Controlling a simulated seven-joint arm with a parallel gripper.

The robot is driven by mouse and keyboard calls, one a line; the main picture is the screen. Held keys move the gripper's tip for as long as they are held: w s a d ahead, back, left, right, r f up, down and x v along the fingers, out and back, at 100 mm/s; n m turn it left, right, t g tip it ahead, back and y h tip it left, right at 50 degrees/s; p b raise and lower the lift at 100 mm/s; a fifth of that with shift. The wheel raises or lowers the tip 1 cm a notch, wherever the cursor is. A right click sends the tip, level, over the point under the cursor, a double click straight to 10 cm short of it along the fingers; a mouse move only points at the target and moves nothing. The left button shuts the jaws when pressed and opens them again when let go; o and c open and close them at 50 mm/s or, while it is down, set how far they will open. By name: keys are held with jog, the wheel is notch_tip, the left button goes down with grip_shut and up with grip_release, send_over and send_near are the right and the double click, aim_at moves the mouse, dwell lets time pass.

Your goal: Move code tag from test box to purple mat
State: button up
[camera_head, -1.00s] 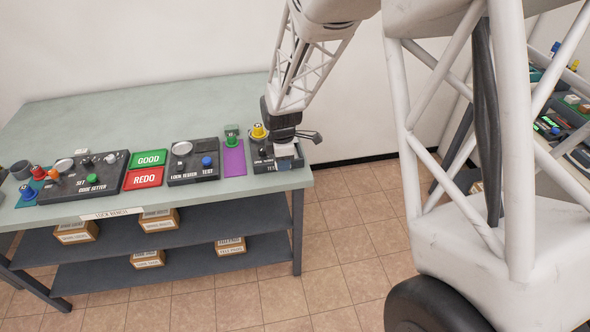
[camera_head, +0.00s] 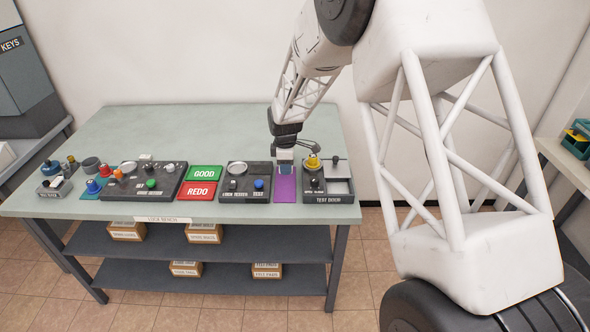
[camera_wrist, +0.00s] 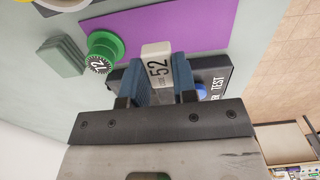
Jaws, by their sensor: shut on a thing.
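My gripper (camera_head: 285,163) is above the purple mat (camera_head: 285,188) in the head view. In the wrist view my gripper (camera_wrist: 163,82) has its blue fingers shut on the code tag (camera_wrist: 156,62), a white block marked 52. The purple mat (camera_wrist: 185,27) shows beyond the tag in that view. I cannot tell whether the tag touches the mat. The test box (camera_head: 328,198) stands just right of the mat in the head view, with its light grey compartment bare. The tag is not clearly visible in the head view.
A green round piece marked 12 (camera_wrist: 102,50) and a green block (camera_wrist: 60,56) are close to the gripper. The lock tester (camera_head: 245,183) lies left of the mat. A yellow piece (camera_head: 312,163) stands by the test box. The bench's back is clear.

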aim_at(285, 183)
jog(key=shift+w+a, duration=0.1)
jog(key=shift+a, duration=0.05)
jog(key=shift+f, duration=0.3)
jog(key=shift+f, duration=1.9)
jog(key=shift+f, duration=0.6)
dwell(0.7)
jog(key=o, duration=1.2)
jog(key=shift+r, duration=0.1)
jog(key=shift+r, duration=2.95)
